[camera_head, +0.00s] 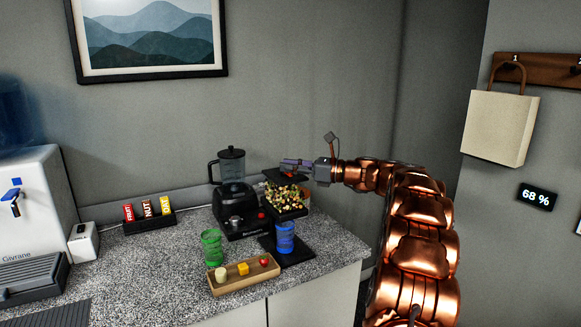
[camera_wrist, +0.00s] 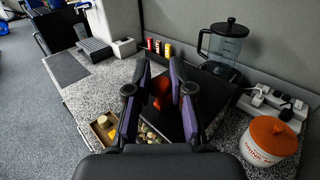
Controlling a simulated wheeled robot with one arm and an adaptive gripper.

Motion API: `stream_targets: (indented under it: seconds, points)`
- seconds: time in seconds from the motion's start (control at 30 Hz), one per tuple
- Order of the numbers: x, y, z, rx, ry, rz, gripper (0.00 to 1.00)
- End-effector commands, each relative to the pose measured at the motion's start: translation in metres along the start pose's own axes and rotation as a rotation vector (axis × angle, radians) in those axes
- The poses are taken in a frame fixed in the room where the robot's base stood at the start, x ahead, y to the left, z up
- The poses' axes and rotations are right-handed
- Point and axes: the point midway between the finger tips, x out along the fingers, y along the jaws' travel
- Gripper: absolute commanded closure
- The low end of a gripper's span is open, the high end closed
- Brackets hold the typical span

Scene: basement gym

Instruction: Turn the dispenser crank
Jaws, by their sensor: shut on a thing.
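The dispenser (camera_head: 287,202) is a clear bin of mixed coloured pieces with a dark top, standing on the counter right of the blender. Its red-orange crank (camera_wrist: 160,88) shows in the wrist view between my purple-padded fingers. My gripper (camera_head: 287,163) is at the top of the dispenser, coming from the right, and in the wrist view (camera_wrist: 160,72) its fingers are closed around the crank. A blue cup (camera_head: 285,238) stands upright on the dark base plate (camera_head: 297,252) in front of the dispenser. The fingers hide part of the crank and bin.
The blender (camera_head: 232,200) stands close left of the dispenser. A green cup (camera_head: 212,245) and a wooden tray (camera_head: 222,287) with small items are in front. An orange-lidded jar (camera_wrist: 270,145) and a power strip (camera_wrist: 275,103) are nearby. The counter's left middle is clear.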

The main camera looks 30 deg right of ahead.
Motion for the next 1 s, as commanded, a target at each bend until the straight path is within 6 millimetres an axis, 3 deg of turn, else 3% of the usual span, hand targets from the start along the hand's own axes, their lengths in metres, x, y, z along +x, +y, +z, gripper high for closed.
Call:
stream_targets:
  seconds: [0.47, 1.0]
  points:
    - [0.002, 0.003, 0.001, 0.004, -0.003, -0.03, 1.0]
    - [0.011, 0.009, 0.002, 0.001, -0.004, -0.263, 1.0]
